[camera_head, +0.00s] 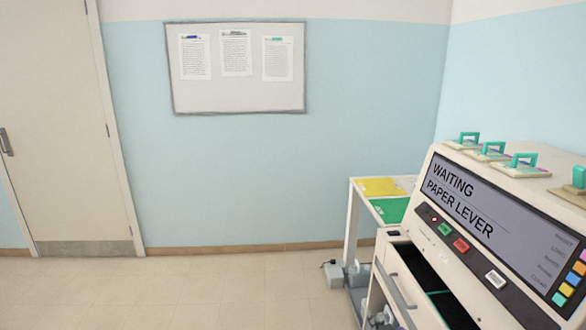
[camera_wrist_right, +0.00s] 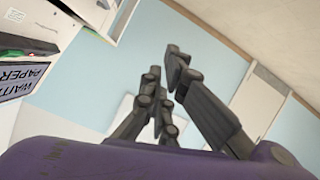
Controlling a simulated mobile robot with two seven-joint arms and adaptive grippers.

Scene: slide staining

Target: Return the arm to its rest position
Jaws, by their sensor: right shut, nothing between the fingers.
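My right gripper (camera_wrist_right: 163,66) shows in the right wrist view, with dark jointed fingers in front of a purple wrist housing. It is shut and nothing is held between its fingers. It points out into open air, with the blue wall and a door behind it, and touches nothing that I can see. Neither arm shows in the head view, and my left gripper is in no view.
A staining machine (camera_head: 505,215) stands at the right; its screen reads "WAITING PAPER LEVER". It also shows at the left of the right wrist view (camera_wrist_right: 22,78). An open drawer (camera_head: 405,285) juts out below. A cart (camera_head: 352,225) stands behind. The floor at left is clear.

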